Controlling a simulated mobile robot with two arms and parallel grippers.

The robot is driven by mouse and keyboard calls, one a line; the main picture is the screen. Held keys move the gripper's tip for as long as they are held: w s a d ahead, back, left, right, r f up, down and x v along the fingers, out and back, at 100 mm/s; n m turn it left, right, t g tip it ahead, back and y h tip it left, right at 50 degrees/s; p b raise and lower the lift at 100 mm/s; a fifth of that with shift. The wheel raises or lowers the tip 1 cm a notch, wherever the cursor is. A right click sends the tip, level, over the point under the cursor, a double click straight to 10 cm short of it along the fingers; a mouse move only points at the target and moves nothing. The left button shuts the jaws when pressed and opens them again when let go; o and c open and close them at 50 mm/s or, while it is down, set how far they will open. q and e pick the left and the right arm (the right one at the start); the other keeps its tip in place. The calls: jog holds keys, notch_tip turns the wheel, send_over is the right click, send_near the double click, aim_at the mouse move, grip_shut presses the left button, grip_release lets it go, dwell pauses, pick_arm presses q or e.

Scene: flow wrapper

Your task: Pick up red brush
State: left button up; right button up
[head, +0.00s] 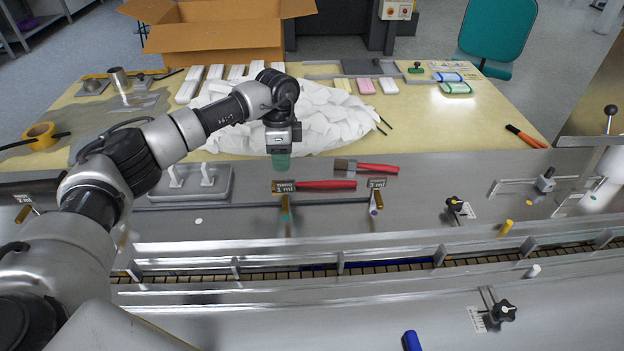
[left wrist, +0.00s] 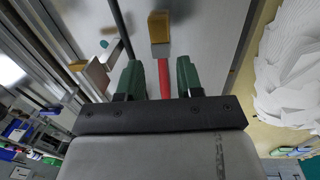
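Two brushes with red handles lie on the grey metal machine top in the head view. The nearer red brush (head: 322,185) has its head to the left, and the farther red brush (head: 376,168) lies just behind it. My left gripper (head: 280,162) points down, behind and left of them, with green fingertips. In the left wrist view, my left gripper (left wrist: 159,80) is open. A red brush handle (left wrist: 165,78) shows in the gap between its fingers, with space on both sides. Which brush this is, and its height below the fingertips, I cannot tell. My right gripper is not in view.
A crumpled white cloth (head: 325,115) lies on the yellow table behind the gripper. A grey holder with white pegs (head: 190,184) stands left of the brushes. A thin rod (head: 240,206) and the conveyor (head: 400,267) run in front. The metal top right of the brushes is mostly clear.

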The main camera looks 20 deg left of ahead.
aim_at(286, 179)
pick_arm(q)
jog(key=shift+s+d+f+p, duration=0.1)
jog(key=shift+d+f+p, duration=0.1)
jog(key=shift+f, duration=0.95)
jog(key=shift+s+d+f+p, duration=0.1)
jog(key=shift+f+p, duration=0.15)
jog(key=shift+f, duration=0.85)
jog(key=shift+d+f+p, duration=0.15)
jog(key=shift+f+p, duration=0.05)
jog(key=shift+f, duration=0.95)
jog(key=c, duration=0.6)
